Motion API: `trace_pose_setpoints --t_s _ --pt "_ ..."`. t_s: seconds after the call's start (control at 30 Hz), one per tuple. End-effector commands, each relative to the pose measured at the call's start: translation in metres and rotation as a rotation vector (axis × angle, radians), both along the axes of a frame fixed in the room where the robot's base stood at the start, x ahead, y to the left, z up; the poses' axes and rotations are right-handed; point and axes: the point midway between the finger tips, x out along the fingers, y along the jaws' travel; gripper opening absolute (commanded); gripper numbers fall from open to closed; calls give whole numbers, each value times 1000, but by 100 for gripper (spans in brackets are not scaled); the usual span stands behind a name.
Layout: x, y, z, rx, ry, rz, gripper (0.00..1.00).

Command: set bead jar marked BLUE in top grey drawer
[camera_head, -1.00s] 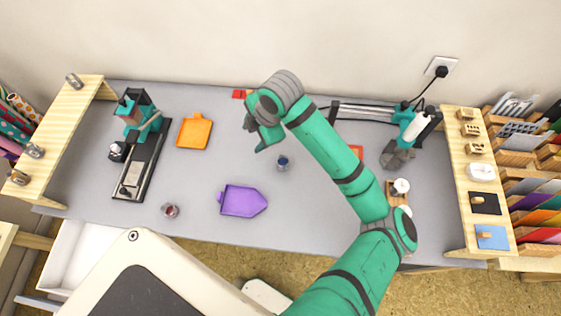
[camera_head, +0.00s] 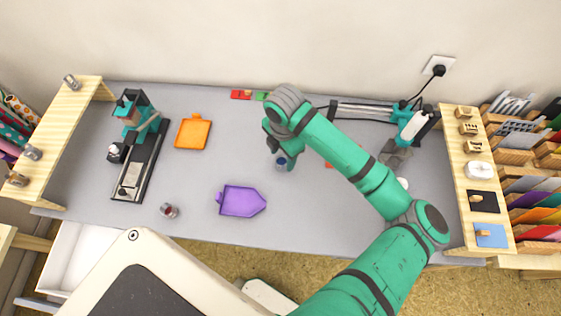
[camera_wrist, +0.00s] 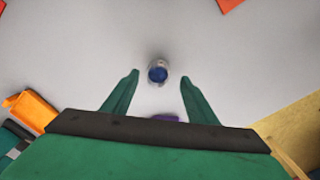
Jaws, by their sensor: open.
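A small clear jar with blue contents (camera_head: 281,163) stands on the grey tabletop near its middle; any marking on it is too small to read. In the wrist view the jar (camera_wrist: 158,72) lies just beyond the fingertips, between their lines. My gripper (camera_head: 281,160) is over the jar in the head view, and its open fingers (camera_wrist: 158,78) hold nothing. An open drawer with a white inside (camera_head: 80,255) shows below the table's left front, partly hidden by my body.
A jar with red contents (camera_head: 169,211) stands at the front left. A purple tray (camera_head: 242,201) lies left of my gripper, an orange tray (camera_head: 193,133) further back. A black-based press (camera_head: 140,160) stands left, and wooden shelves (camera_head: 485,190) stand right.

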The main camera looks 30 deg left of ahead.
Motion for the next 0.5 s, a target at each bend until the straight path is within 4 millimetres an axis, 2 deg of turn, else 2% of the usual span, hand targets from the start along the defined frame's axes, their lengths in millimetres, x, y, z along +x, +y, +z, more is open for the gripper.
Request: trace_pose_setpoints --t_s 0.3,0.5 --pt "2 1 -41 -1 1 -4 53" --pt "5 -4 -48 0 0 -14 53"
